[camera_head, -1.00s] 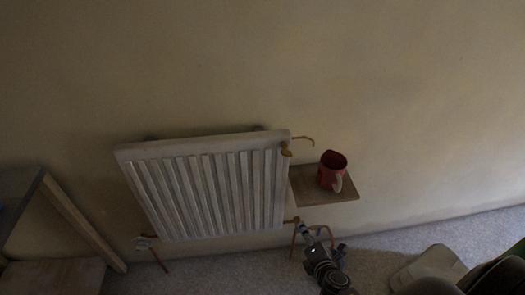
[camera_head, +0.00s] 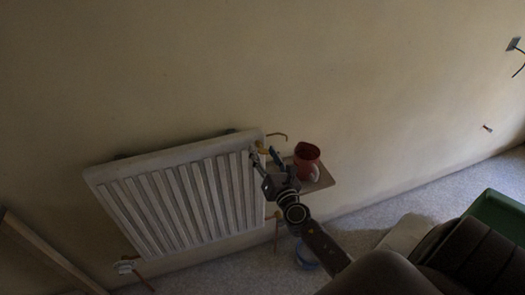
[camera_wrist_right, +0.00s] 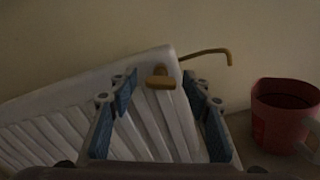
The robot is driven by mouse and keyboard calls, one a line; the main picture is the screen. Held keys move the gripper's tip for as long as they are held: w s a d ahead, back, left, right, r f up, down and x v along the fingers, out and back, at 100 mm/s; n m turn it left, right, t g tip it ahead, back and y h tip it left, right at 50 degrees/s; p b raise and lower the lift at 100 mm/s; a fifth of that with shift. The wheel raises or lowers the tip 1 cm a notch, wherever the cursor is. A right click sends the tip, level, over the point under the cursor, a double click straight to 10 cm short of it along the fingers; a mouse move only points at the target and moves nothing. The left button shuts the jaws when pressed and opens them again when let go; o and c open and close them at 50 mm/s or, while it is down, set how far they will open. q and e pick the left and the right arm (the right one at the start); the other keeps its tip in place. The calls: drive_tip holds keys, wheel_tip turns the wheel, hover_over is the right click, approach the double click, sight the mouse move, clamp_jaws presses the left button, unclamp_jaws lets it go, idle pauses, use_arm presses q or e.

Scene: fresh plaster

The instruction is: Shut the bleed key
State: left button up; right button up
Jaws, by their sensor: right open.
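The white radiator (camera_head: 180,200) hangs on the wall. At its upper right corner is the small brass bleed key (camera_wrist_right: 160,82), with a thin brass spout (camera_wrist_right: 207,54) bending out to the right of it. In the head view the key (camera_head: 261,147) is small, just beyond my gripper. My right gripper (camera_head: 265,160) is at this corner, open and empty. In the right wrist view its blue-padded fingers (camera_wrist_right: 160,110) stand apart on either side below the key, which shows ahead between them. I cannot tell whether they touch anything. My left gripper is not in view.
A red mug (camera_head: 307,160) with a pale handle stands on a small wooden shelf (camera_head: 323,180), close to the right of my gripper. A blue-rimmed container (camera_head: 306,257) is on the floor below. A green crate (camera_head: 497,215) is at the right.

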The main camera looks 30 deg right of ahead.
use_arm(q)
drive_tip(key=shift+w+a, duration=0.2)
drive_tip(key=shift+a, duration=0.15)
use_arm(e)
drive_tip(key=shift+w+d, duration=0.15)
drive_tip(key=shift+w, duration=0.2)
drive_tip(key=shift+c, duration=0.5)
drive_tip(key=c, duration=1.1)
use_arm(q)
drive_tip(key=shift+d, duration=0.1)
